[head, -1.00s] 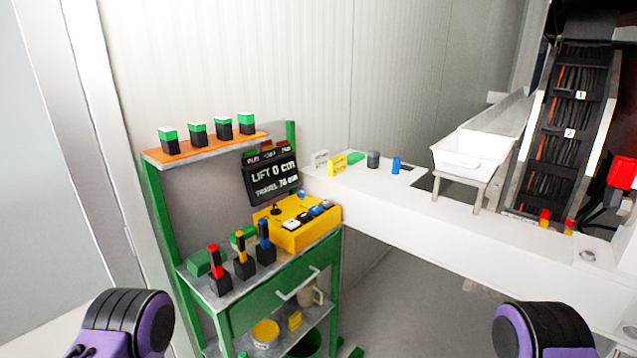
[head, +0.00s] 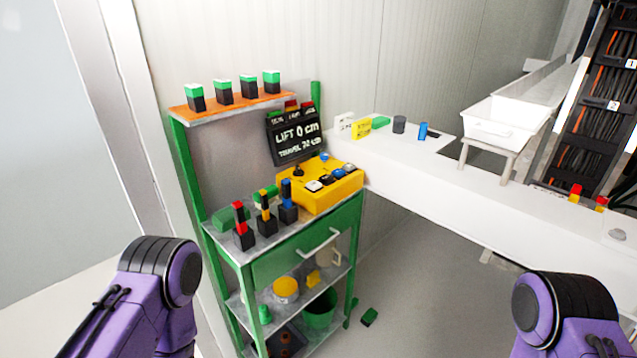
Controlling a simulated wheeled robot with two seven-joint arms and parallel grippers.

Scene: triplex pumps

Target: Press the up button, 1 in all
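A yellow control box (head: 325,196) sits on the top of a green cart (head: 300,250). Its sloped face carries a row of buttons: a white one (head: 314,186), a dark one (head: 327,179), a blue one (head: 338,173) and another at the right. A small black joystick (head: 299,170) and a blue knob (head: 324,156) stand behind them. I cannot read which button is up. A black display (head: 296,138) behind the box reads "LIFT 0 cm" and a travel line. Purple and black parts of my two arms show at the lower left and lower right; neither gripper is in view.
Red, yellow and blue-topped handles (head: 264,218) stand left of the box. Several green-topped black blocks (head: 234,90) stand on the orange shelf (head: 190,106). A white counter (head: 440,190) runs right, bearing a white trough (head: 500,120). Open floor lies before the cart.

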